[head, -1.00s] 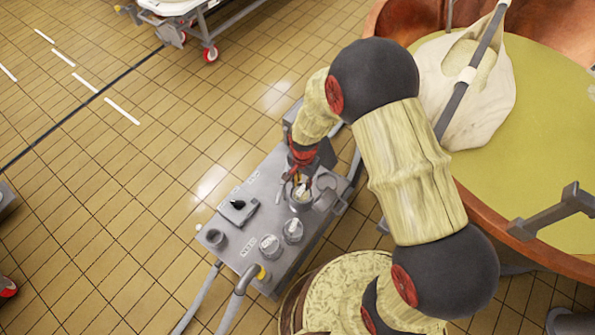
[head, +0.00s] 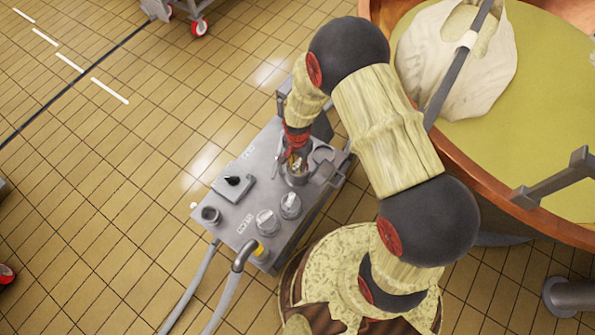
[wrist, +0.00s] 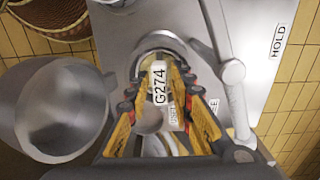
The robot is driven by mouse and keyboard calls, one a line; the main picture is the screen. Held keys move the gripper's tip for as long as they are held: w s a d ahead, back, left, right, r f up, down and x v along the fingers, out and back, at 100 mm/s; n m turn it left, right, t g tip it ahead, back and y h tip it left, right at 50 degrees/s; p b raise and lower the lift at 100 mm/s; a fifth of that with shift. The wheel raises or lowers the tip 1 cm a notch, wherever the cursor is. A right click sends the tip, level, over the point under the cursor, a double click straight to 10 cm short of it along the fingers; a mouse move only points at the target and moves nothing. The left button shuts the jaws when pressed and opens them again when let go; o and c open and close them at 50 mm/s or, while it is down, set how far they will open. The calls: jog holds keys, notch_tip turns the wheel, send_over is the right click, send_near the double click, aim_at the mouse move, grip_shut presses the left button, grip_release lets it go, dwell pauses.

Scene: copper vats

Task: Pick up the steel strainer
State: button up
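In the wrist view, my gripper (wrist: 160,72) has its two orange-and-black fingers apart, with a white G274 label (wrist: 159,83) between them over a round metal holder. A large round grey metal bowl (wrist: 60,110), probably the steel strainer, is left of the fingers; I see no holes in it. In the head view, my gripper (head: 294,160) points down into a cup-like holder (head: 297,180) on the grey box. A small round grey bowl (head: 322,154) sits just right of it. The fingertips' contact with anything is hidden.
The grey box (head: 262,185) carries a black knob, two round caps (head: 290,203) and hoses. A jointed lever (wrist: 232,72) stands close right of my fingers. The copper vat (head: 480,195) is to the right.

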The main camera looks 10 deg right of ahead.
jog(key=shift+c, duration=0.9)
jog(key=c, duration=0.4)
grip_shut()
jog(key=shift+r, duration=0.1)
notch_tip(320, 180, up, 18)
jog(key=p, duration=0.6)
jog(key=shift+p, duration=0.3)
notch_tip(320, 180, up, 10)
jog(key=p, duration=0.7)
jog(key=shift+r+p, duration=0.2)
jog(key=shift+p, duration=0.15)
dwell(0.4)
